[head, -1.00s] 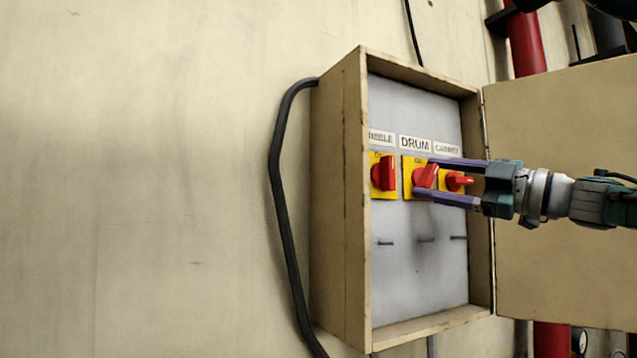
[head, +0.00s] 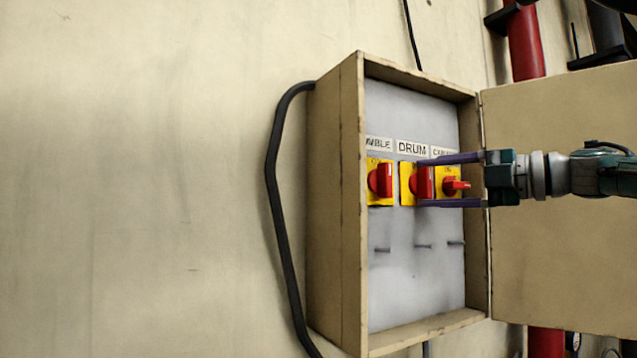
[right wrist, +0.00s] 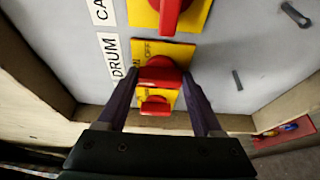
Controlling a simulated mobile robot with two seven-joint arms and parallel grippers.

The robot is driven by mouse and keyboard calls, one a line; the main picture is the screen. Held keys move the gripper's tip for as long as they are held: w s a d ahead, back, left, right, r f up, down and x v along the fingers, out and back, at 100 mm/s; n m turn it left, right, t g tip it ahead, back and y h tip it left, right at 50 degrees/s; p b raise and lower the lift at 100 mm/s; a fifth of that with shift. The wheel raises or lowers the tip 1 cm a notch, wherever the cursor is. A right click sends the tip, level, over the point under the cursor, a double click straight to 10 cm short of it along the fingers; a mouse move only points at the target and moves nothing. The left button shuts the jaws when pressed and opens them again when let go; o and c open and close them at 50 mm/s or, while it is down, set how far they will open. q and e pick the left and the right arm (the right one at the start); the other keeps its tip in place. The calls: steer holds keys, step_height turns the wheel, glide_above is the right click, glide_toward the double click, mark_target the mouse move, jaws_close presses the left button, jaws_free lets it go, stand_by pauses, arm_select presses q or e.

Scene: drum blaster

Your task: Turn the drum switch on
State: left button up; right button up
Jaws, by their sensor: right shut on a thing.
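The drum switch (head: 421,183) is a red knob on a yellow plate under the DRUM label, in the middle of the row in the open box. It also shows in the right wrist view (right wrist: 158,68). Its handle stands about upright in the head view. My right gripper (head: 420,183) comes in from the right, and its two purple fingers are shut on this knob, one above and one below. In the right wrist view the fingers flank the knob and partly cover its plate. My left gripper is not in view.
A red switch (head: 380,180) sits to the left, and another (head: 454,185) sits to the right, between my fingers. The beige box (head: 335,210) has raised walls, and its door (head: 560,230) is swung open behind my arm. A black cable (head: 275,200) runs along its left.

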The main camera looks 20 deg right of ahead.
stand_by(0.4)
steer(key=o, duration=1.4)
steer(key=shift+c, duration=0.2)
steer(key=b+v, duration=0.7)
steer(key=v, duration=0.3)
steer(key=shift+a, duration=0.1)
